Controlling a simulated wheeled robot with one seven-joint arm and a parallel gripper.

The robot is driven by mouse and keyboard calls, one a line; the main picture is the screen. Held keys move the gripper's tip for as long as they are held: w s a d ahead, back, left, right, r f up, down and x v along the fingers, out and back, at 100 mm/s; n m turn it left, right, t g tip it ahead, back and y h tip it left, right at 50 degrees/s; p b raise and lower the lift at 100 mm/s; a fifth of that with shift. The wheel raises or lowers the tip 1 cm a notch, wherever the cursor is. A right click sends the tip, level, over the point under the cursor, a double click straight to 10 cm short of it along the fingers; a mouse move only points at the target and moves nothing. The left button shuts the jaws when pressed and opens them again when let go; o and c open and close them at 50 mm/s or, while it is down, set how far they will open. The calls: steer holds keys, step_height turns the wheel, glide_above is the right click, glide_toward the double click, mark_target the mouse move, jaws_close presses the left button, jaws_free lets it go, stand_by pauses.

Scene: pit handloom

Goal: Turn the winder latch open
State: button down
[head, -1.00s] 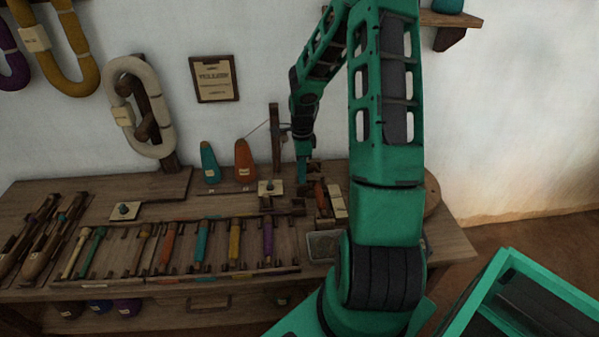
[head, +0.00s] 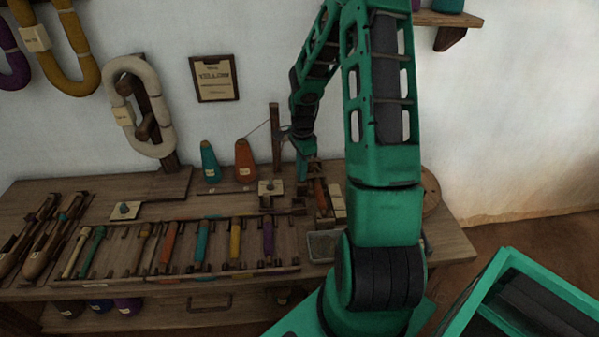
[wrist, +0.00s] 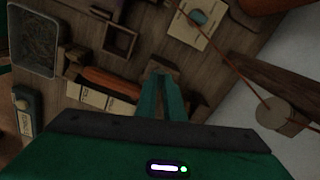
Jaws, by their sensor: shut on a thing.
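My gripper (wrist: 161,78) is at the winder, its two green fingers closed together on a small brown wooden piece (wrist: 162,68), which looks like the latch. The fingertips cover part of it, so its turn angle is hard to tell. The winder holds an orange-red spindle (wrist: 112,78), which lies left of my fingers in the wrist view and also shows in the head view (head: 319,192). In the head view my gripper (head: 304,180) is low over the bench, beside the winder, and the latch is too small to make out.
A wooden post (head: 275,135) stands behind the winder, with a thread running to the orange cone (head: 245,160). A teal cone (head: 209,162) stands left of it. A grey tray (head: 323,246) and a rack of colored bobbins (head: 185,267) are in front.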

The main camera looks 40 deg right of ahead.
steer(key=n, duration=0.7)
steer(key=shift+w+r, duration=0.1)
steer(key=shift+w, duration=0.15)
steer(key=n, duration=0.4)
steer(key=shift+d, duration=0.1)
steer(key=shift+w+n, duration=0.1)
steer(key=shift+n, duration=1.8)
steer(key=shift+r, duration=0.1)
steer(key=c, duration=1.9)
jaws_free()
steer(key=shift+o, duration=0.2)
steer(key=shift+s, duration=0.2)
step_height(320, 180, up, 10)
steer(key=shift+r, duration=0.25)
